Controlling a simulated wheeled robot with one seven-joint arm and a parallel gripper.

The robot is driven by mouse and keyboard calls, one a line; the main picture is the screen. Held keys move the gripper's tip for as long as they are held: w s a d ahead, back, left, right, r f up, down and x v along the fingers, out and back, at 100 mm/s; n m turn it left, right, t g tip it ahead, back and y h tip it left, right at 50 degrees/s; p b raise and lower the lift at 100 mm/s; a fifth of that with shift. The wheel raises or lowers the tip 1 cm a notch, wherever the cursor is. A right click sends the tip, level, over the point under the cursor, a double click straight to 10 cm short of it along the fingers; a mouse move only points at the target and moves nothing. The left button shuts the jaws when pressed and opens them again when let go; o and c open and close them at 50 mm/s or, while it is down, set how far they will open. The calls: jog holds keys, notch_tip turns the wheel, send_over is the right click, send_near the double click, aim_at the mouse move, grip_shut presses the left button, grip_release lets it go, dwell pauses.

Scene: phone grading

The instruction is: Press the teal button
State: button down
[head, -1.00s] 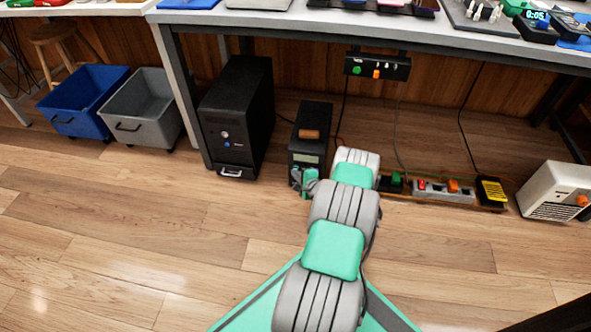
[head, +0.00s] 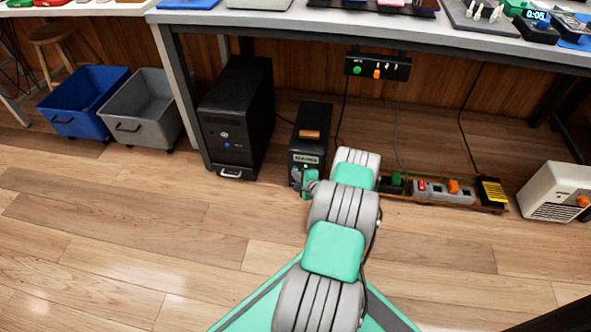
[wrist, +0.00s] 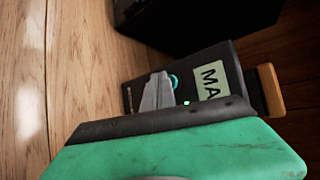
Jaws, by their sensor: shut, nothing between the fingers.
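A black box (head: 310,140) with an orange-brown handle (head: 309,134) stands on the floor under the bench. A pale label with dark lettering is on its front; in the wrist view the box (wrist: 240,85) shows the letters "MA" on the label (wrist: 209,80). The teal button (wrist: 174,81) shows as a partial ring beside the label, partly hidden behind my grey fingers. My gripper (wrist: 160,80) is shut and empty, its tips at the button; contact cannot be told for sure. In the head view my gripper (head: 308,184) is in front of the box. A small green light (wrist: 186,103) glows.
A black computer tower (head: 236,117) stands left of the box. A power strip (head: 440,191) lies to the right, with a white heater (head: 556,190) beyond. Blue (head: 84,101) and grey (head: 144,108) bins stand at left. The front floor is clear.

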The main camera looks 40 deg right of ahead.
jog(key=shift+s+a, duration=0.35)
jog(key=shift+a, duration=0.1)
jog(key=s+a+p, duration=0.1)
jog(key=a, duration=0.1)
jog(key=s+a+p, duration=0.1)
jog(key=s+a, duration=0.1)
dwell(0.4)
dwell(0.5)
